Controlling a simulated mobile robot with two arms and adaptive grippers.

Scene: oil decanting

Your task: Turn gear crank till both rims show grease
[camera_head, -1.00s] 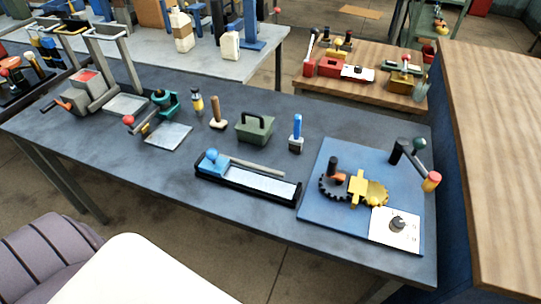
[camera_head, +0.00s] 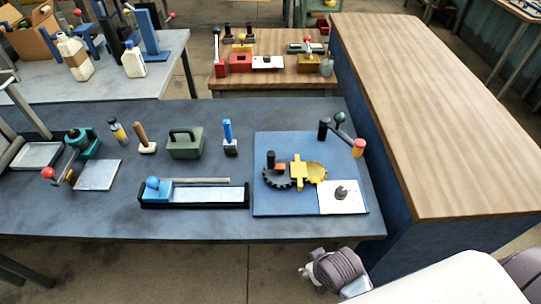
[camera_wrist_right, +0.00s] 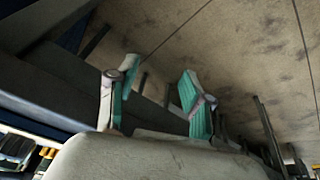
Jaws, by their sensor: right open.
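The gear stand is a blue plate (camera_head: 292,206) on the right part of the dark table. A dark gear (camera_head: 269,181) and a yellow gear (camera_head: 317,172) stand side by side on it, with a yellow block (camera_head: 297,172) between them. I cannot make out grease on their rims. The crank (camera_head: 343,134) is a dark arm at the plate's back right, with an orange, red-ended handle (camera_head: 358,148). My right gripper (camera_wrist_right: 158,85) is open and empty in the right wrist view, over the floor and away from the gears. My left gripper is not in view.
A white card with a dark knob (camera_head: 341,192) lies at the plate's front right. A black tray with a blue knob (camera_head: 153,188), a green box (camera_head: 185,143) and a blue-handled tool (camera_head: 229,136) stand left of it. A wood-topped counter (camera_head: 430,110) rises close on the right.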

